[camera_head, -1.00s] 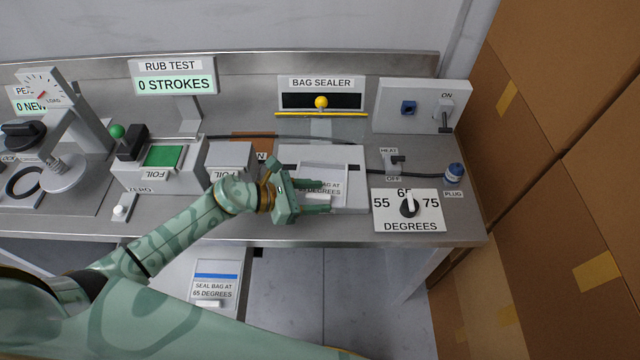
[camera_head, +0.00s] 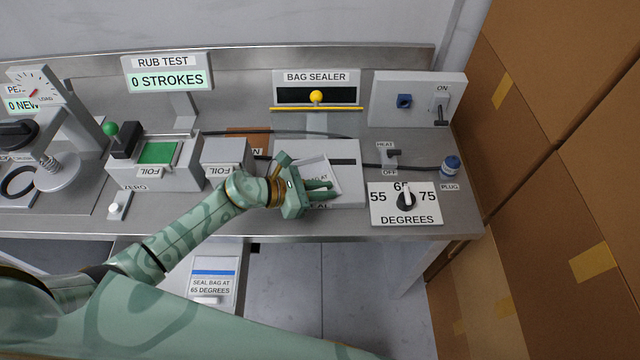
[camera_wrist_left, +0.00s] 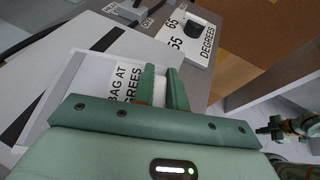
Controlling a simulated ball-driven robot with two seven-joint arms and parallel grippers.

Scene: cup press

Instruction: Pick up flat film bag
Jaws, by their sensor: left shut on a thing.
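The flat film bag (camera_head: 316,171) is a pale, thin sheet with a printed label, lying at a slant over the left part of the white sealer plate (camera_head: 347,150). My left gripper (camera_head: 326,190) is at the bag's near right side, with its fingers pointing right, and is shut on it. In the left wrist view the bag (camera_wrist_left: 92,78) shows left of the fingers (camera_wrist_left: 163,85), its label partly readable as "BAG AT ... DEGREES". The fingers hide part of the bag. A green gripper (camera_wrist_left: 285,128), seemingly my right one, shows small at the right edge of that view.
The degrees dial (camera_head: 406,203) is right of the plate, with the heat switch (camera_head: 390,155) and blue plug (camera_head: 450,166) behind it. The bag sealer bar (camera_head: 317,108) is at the back. Foil boxes (camera_head: 228,158) stand to the left. A labelled white panel (camera_head: 213,270) is below the bench.

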